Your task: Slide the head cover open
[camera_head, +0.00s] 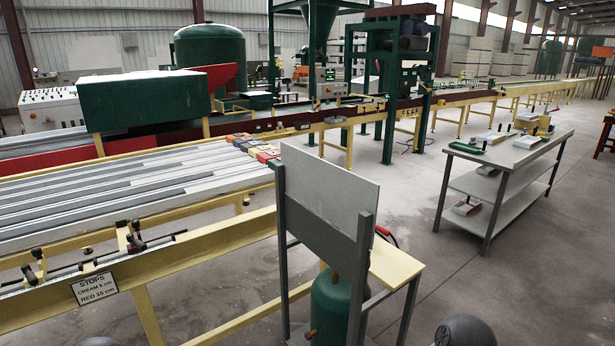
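A large dark green box-shaped cover (145,105) sits over the line at the left. It may be the head cover, but I cannot tell for certain. A dark green press-like frame (390,75) stands over the line farther back, near the middle. No handle or rail of a cover can be made out. Neither of my grippers shows; only dark rounded parts, probably of my arms, show at the bottom edge.
An upright grey panel on posts (325,190) stands close in front, with a green tank (340,305) and a small cream table (395,265) behind it. A yellow-framed conveyor (220,240) fills the left. A grey shelved bench (510,155) stands right. Open floor lies between.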

